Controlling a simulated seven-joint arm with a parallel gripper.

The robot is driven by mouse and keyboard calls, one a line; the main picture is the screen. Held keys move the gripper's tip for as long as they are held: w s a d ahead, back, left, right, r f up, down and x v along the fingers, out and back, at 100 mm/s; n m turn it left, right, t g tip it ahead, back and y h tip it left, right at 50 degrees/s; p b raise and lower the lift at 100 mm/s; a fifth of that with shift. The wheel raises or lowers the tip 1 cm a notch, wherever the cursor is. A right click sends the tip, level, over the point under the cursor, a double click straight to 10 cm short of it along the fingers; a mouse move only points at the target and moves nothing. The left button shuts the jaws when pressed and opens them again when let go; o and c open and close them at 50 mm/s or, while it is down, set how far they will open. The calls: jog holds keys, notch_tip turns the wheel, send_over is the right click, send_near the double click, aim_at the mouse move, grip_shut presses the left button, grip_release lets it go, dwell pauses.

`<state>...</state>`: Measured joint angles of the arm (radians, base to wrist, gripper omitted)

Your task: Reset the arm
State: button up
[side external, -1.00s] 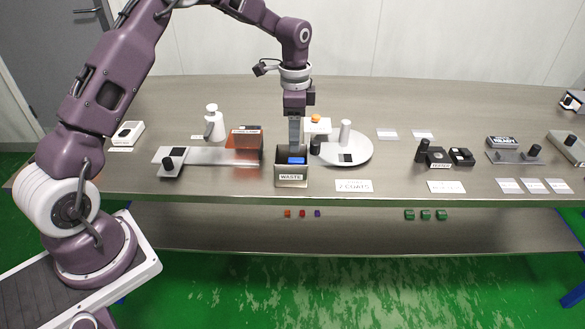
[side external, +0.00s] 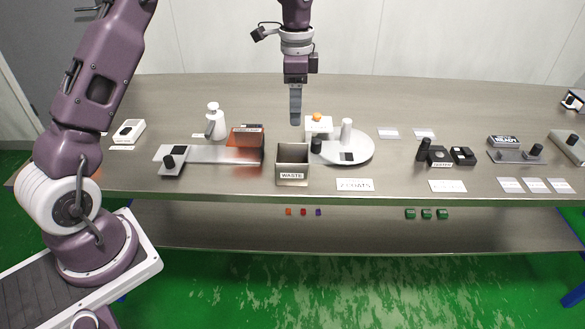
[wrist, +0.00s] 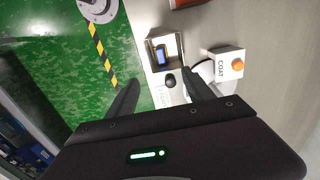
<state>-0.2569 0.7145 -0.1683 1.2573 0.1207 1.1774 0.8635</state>
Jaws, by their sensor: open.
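My gripper (side external: 295,120) hangs pointing down above the table, higher than the waste box (side external: 292,180). It is empty, and its fingers (wrist: 160,92) show apart in the wrist view. The waste box is an open metal bin labelled WASTE near the table's front edge. In the wrist view a dark item with a blue face (wrist: 162,55) lies inside the bin. The side view does not show the bin's contents now.
A white turntable (side external: 362,156) with a post and a white box with an orange button (side external: 317,123) stand right of the bin. Left are an orange-shielded slide unit (side external: 246,142) and a white bottle (side external: 213,118). Several small devices stand at right.

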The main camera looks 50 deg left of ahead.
jog(key=s+d+r+n+t, duration=0.3)
jog(key=s+d+r+n, duration=0.15)
jog(key=s+r, duration=0.95)
jog(key=s+d+f+n+t, duration=0.1)
jog(key=s+n, duration=0.1)
jog(key=s, duration=0.7)
jog(key=s+d+f+n+t, duration=0.1)
jog(key=s+d+f+n, duration=0.1)
jog(key=s, duration=0.7)
jog(key=shift+s+d+f+t, duration=0.15)
jog(key=shift+s+d+t, duration=0.15)
jog(key=shift+s, duration=0.05)
jog(key=shift+n, duration=0.25)
